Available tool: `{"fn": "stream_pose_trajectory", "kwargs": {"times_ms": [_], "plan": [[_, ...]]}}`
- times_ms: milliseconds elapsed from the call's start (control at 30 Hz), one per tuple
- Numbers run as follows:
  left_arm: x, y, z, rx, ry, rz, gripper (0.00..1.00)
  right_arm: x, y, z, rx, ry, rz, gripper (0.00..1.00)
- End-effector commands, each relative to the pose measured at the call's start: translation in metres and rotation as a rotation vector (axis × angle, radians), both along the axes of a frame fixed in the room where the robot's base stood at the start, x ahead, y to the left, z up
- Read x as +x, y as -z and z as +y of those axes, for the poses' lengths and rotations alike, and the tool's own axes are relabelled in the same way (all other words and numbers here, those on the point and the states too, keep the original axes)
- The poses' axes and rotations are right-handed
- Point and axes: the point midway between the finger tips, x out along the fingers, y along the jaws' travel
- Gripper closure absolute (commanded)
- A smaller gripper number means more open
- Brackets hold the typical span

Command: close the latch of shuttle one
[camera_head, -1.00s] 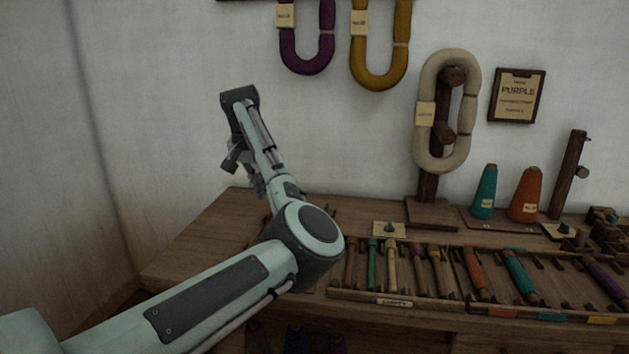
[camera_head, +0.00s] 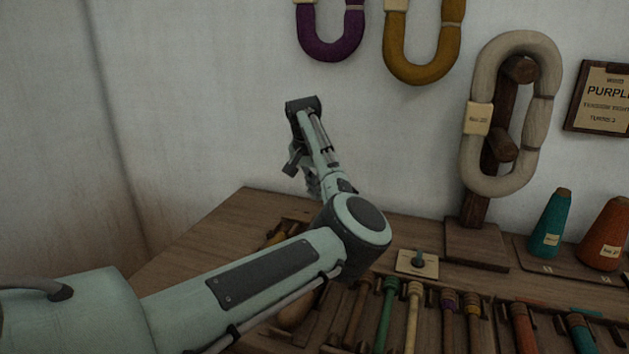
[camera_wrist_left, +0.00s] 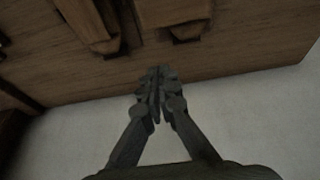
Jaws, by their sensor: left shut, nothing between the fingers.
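My left gripper (camera_wrist_left: 157,82) is shut with nothing between its fingertips in the left wrist view. The fingertips show against the edge of a wooden surface, with the pale wall below them in the picture. Two wooden pieces, one at the upper left (camera_wrist_left: 88,22) and one at the upper middle (camera_wrist_left: 172,12), lie beyond the fingertips, apart from them. I cannot tell whether either is shuttle one, and no latch can be made out. In the head view the left gripper (camera_head: 312,184) hangs above the bench's back edge, partly hidden by my arm. My right gripper is not in view.
The wooden bench (camera_head: 215,232) holds a rack with several bobbins, including a green one (camera_head: 386,310). A cream yarn hank (camera_head: 480,70) hangs on a post, with teal (camera_head: 552,225) and orange (camera_head: 604,235) cones beside it. The bench's left corner is bare.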

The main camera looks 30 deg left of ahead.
Motion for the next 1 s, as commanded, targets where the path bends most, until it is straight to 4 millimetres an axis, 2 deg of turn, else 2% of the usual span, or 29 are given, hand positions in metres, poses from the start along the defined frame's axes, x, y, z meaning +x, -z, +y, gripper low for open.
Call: {"fn": "stream_pose_trajectory", "kwargs": {"times_ms": [200, 367, 600, 1000], "plan": [[0.011, 0.035, 0.003, 0.0, 0.001, 0.002, 1.0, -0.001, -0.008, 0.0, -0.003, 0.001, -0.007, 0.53], [-0.005, 0.033, -0.001, 0.001, -0.002, -0.002, 1.0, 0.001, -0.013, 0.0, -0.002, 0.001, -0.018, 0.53], [-0.024, 0.033, -0.006, 0.001, -0.001, -0.001, 1.0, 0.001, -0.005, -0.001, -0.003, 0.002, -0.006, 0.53], [-0.028, 0.033, -0.007, 0.001, 0.0, 0.0, 1.0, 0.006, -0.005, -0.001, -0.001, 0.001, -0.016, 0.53]]}}
